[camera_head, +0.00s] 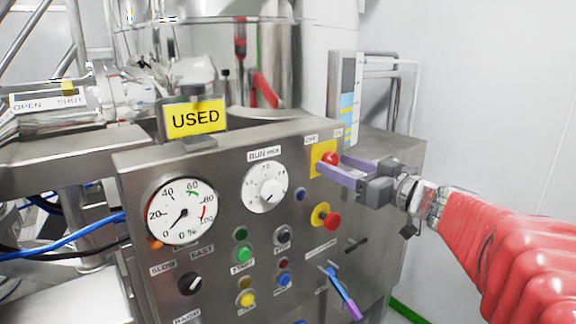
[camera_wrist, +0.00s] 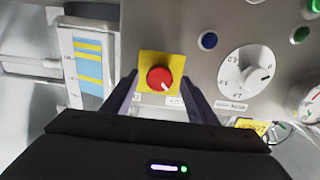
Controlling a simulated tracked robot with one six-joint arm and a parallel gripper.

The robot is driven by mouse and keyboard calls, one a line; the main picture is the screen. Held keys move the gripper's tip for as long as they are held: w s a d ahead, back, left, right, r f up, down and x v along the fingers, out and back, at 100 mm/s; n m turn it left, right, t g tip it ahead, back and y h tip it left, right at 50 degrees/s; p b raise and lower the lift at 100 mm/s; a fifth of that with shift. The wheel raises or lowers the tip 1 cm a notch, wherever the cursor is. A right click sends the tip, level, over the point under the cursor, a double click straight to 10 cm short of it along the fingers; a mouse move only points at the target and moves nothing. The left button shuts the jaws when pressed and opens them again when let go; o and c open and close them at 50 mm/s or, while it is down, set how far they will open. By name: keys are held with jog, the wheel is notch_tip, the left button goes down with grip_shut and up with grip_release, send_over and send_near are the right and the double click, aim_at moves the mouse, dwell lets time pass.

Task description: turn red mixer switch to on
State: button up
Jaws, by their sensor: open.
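The red mixer switch (camera_head: 331,158) is a round red knob on a yellow square plate at the upper right of the steel control panel. In the wrist view the red switch (camera_wrist: 160,78) shows a pale mark at its lower right edge. My gripper (camera_head: 330,166) reaches in from the right, its purple fingers at the switch. In the wrist view my gripper (camera_wrist: 160,92) is open, with one finger on each side of the knob. I cannot tell whether the fingers touch it. An "OFF" label (camera_head: 311,139) sits above the plate; the fingers partly cover the plate in the head view.
A red mushroom button (camera_head: 333,221) on a yellow base lies just below my gripper. A white run-minutes dial (camera_head: 265,187), a round gauge (camera_head: 182,210) and several small buttons fill the panel. A yellow "USED" sign (camera_head: 196,118) stands on top. Free room lies right of the panel.

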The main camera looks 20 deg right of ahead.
jog(key=shift+c, duration=0.7)
jog(key=c, duration=0.9)
jog(key=shift+a, duration=0.25)
jog(key=shift+d, duration=0.15)
